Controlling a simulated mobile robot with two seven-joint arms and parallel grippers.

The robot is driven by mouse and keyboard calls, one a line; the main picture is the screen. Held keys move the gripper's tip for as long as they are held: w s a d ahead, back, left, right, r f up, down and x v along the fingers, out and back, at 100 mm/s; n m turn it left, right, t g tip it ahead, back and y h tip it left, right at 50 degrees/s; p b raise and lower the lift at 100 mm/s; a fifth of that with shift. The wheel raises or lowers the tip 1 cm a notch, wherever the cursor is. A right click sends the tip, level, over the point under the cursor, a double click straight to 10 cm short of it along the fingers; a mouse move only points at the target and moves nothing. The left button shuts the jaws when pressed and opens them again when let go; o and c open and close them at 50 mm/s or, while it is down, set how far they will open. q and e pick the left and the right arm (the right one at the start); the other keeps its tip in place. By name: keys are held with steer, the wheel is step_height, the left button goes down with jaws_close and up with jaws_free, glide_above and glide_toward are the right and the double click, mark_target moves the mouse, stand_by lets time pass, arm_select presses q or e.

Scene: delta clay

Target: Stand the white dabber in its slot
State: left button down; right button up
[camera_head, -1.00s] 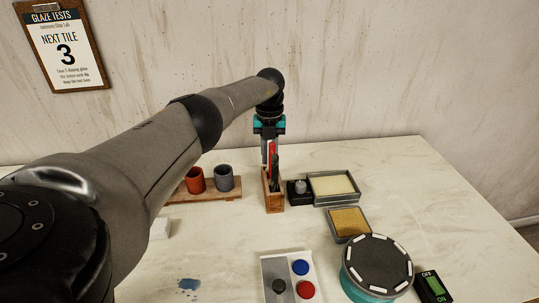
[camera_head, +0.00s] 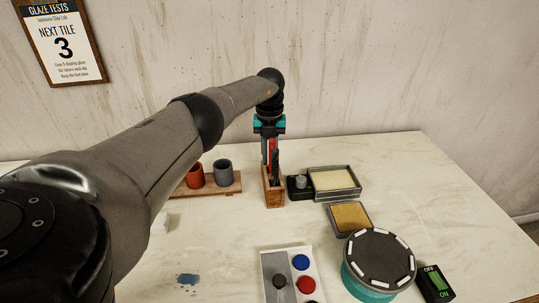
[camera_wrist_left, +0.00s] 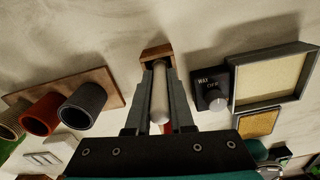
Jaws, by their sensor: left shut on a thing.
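The white dabber (camera_wrist_left: 159,95) is between the fingers of my left gripper (camera_wrist_left: 158,105) in the left wrist view, and the gripper is shut on it. Its far end meets the open wooden holder (camera_wrist_left: 157,52). In the head view my left gripper (camera_head: 271,160) points down, with its fingertips at the mouth of the upright wooden holder (camera_head: 274,196). Something red (camera_head: 272,146) shows beside the fingers. The fingers largely hide the dabber there, so I cannot tell how deep it sits. My right gripper is not in view.
A wooden rack with a red cup (camera_head: 194,175) and a grey cup (camera_head: 223,172) stands left of the holder. A small black knob box (camera_head: 299,187) and a cream-filled tray (camera_head: 333,180) stand close on the right. A sponge tray (camera_head: 350,217) and turntable (camera_head: 380,257) are nearer.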

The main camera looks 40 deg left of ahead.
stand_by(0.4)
arm_select(q)
steer(key=c, duration=0.7)
jaws_free()
steer(key=shift+r, duration=0.1)
step_height(320, 180, up, 7)
steer(key=p, duration=0.6)
steer(key=shift+p, duration=0.35)
